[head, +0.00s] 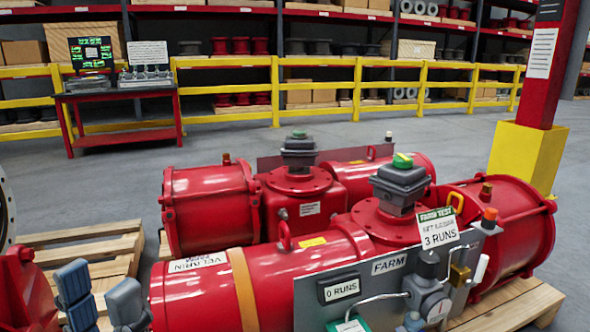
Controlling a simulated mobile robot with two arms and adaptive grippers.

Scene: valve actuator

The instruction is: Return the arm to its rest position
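My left gripper (99,284) shows at the bottom left. Its two grey-blue fingers point up and stand apart, with nothing seen between them. It is in front of the left end of the nearer red valve actuator (275,280); whether it touches cannot be told. This actuator has a tan band, a "FARM" plate, a "3 RUNS" tag and a grey switch box (401,184) with a green knob on top. A second red actuator (212,209) lies behind it. My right gripper is not in view.
A wooden pallet (80,237) lies at the left, with a red part (24,290) at the edge. A yellow-based red post (528,157) stands at the right. A red bench (120,98) with a monitor stands before yellow railings (275,90) and shelves. Grey floor between is clear.

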